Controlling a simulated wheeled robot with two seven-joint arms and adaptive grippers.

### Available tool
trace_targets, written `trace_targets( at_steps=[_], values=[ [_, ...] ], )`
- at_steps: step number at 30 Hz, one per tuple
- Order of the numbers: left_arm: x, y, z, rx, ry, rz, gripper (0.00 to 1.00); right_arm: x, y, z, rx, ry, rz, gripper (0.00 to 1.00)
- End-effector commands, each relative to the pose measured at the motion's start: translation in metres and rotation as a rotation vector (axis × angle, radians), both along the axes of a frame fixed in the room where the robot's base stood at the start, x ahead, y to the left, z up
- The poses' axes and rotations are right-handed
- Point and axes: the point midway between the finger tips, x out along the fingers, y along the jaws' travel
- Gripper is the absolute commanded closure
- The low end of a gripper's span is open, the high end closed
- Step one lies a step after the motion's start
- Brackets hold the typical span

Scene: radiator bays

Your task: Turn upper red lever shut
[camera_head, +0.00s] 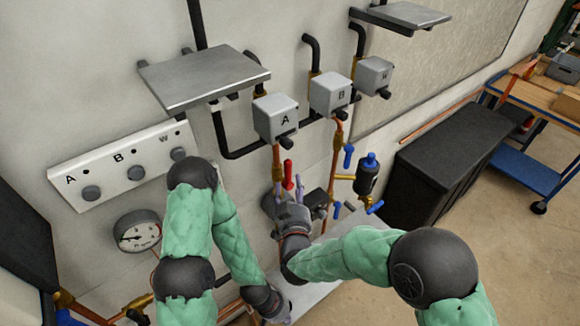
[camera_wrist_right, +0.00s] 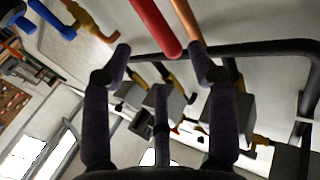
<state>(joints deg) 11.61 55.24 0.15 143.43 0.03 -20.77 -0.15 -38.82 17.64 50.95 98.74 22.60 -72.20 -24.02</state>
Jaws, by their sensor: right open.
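The red lever (camera_head: 288,175) stands upright on the copper pipe below box A (camera_head: 276,118) in the head view. My right gripper (camera_head: 285,193) is just below and around the lever's lower part there. In the right wrist view the red lever (camera_wrist_right: 157,28) reaches down between the two spread fingers of my right gripper (camera_wrist_right: 160,54). The gripper is open, and I cannot tell whether a finger touches the lever. My left gripper (camera_head: 284,314) is low at the bottom edge of the head view; its fingers are mostly cut off or hidden.
Blue levers (camera_head: 348,156) sit right of the red one, near a dark blue-capped cylinder (camera_head: 368,175). A metal shelf (camera_head: 203,78) juts out above left. A gauge (camera_head: 138,231) and knob panel (camera_head: 125,167) are on the left wall. A black cabinet (camera_head: 450,150) stands right.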

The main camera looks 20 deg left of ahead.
Motion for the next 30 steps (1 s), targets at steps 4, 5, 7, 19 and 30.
trace_targets(
  at_steps=[4,5,7,19,30],
  values=[
    [0.000,0.000,0.004,0.000,0.000,0.000,1.00,0.027,0.008,0.000,0.001,0.000,-0.002,0.41],
    [0.000,0.000,0.005,0.000,0.000,0.000,1.00,0.032,0.010,0.000,0.000,0.002,-0.001,0.41],
    [0.000,0.000,0.006,0.000,-0.001,0.000,1.00,0.043,0.014,0.000,0.001,0.003,-0.001,0.41],
    [0.000,0.000,0.010,0.000,0.000,0.000,1.00,0.077,0.025,0.000,0.000,0.002,0.001,0.41],
    [0.000,0.000,0.010,0.000,-0.001,0.000,1.00,0.077,0.025,0.000,0.000,0.002,0.001,0.69]
  ],
)
